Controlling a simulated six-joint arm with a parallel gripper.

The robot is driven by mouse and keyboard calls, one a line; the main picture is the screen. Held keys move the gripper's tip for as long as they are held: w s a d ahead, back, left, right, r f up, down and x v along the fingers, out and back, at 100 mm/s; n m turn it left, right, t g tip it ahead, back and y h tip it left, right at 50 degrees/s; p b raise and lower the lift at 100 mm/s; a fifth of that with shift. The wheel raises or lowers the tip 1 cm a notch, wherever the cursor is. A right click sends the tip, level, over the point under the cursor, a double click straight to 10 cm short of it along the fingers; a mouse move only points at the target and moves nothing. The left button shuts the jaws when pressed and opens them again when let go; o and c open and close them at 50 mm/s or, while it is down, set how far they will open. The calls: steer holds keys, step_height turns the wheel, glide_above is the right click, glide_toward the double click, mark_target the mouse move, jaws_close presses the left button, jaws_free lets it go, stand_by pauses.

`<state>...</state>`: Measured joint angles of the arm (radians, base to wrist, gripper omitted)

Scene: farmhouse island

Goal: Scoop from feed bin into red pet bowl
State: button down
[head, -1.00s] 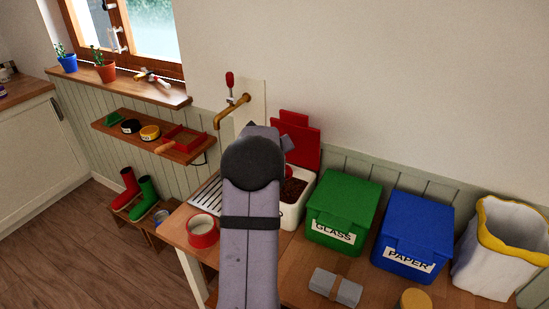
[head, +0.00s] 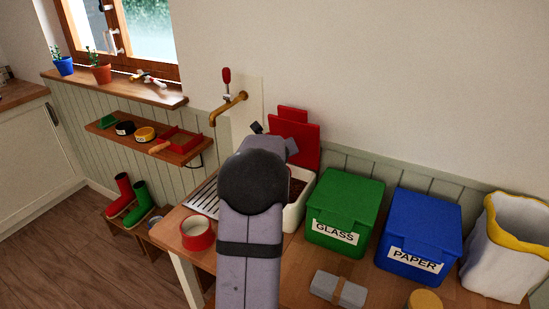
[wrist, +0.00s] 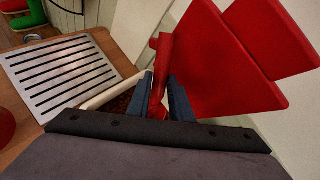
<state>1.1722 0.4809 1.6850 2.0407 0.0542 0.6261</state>
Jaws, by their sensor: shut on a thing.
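The feed bin (head: 297,212) is a white box with brown feed inside and its red lid (head: 298,135) raised, behind my arm. In the wrist view the lid (wrist: 225,60) fills the upper right, with some feed (wrist: 118,105) and a pale rim left of the fingers. My gripper (wrist: 165,98) is shut on a red scoop handle (wrist: 163,60) standing between its fingers. The scoop's lower end is hidden. The red pet bowl (head: 197,234), pale inside, stands on the counter left of my arm; its edge (wrist: 5,122) shows in the wrist view.
A slotted metal drainer (wrist: 62,68) lies beside the bin, below a brass tap (head: 229,110). The green glass bin (head: 345,205) and blue paper bin (head: 420,230) stand to the right. A grey strapped block (head: 338,290) lies in front of them.

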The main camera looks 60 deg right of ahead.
steer(key=shift+s+a+f+t+h+b, duration=0.2)
steer(key=shift+s+t+h+b, duration=0.3)
steer(key=shift+b, duration=1.85)
steer(key=f+b, duration=0.2)
steer(key=s+f+b, duration=0.1)
steer(key=f+b, duration=0.1)
steer(key=b, duration=0.1)
steer(key=f+b, duration=0.2)
steer(key=f, duration=0.1)
steer(key=shift+s+a+f+b, duration=0.1)
steer(key=shift+s+a+b, duration=0.1)
steer(key=shift+a+b, duration=0.15)
steer(key=shift+s+a+f+b, duration=0.15)
steer(key=shift+s+f+b, duration=0.3)
steer(key=shift+s+b, duration=0.15)
steer(key=shift+r, duration=0.1)
steer(key=shift+r+p, duration=3.25)
steer(key=shift+r, duration=0.2)
steer(key=c, duration=2.2)
jaws_free()
jaws_close()
